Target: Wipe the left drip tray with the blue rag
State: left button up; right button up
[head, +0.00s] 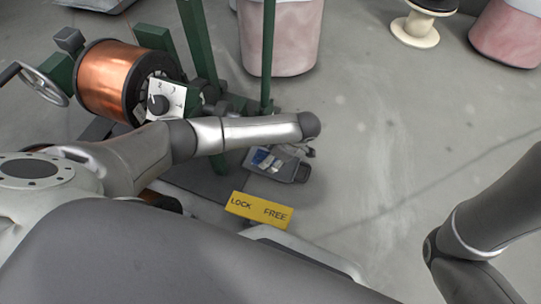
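I cannot tell whether the blue patch is the rag. I cannot make out a drip tray for certain. My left arm reaches across from the left and partly covers this area. Its gripper is not clearly visible; a small dark part by the wrist end cannot be identified. My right arm is at the right edge, with its gripper out of view.
A copper spool (108,78) sits in a green frame (199,45) with a handwheel (43,85) at left. A yellow LOCK/FREE sign (259,212) is near the front. A pinkish bin (282,35) and a cream spool (415,30) stand behind. The floor at centre right is clear.

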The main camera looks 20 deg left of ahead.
pick_arm(q)
jog(key=shift+w+d+b, duration=0.1)
jog(key=shift+d+b, duration=0.35)
jog(key=shift+d, duration=1.85)
notch_tip(320, 180, up, 5)
jog(key=p, duration=0.4)
jog(key=shift+p, duration=0.35)
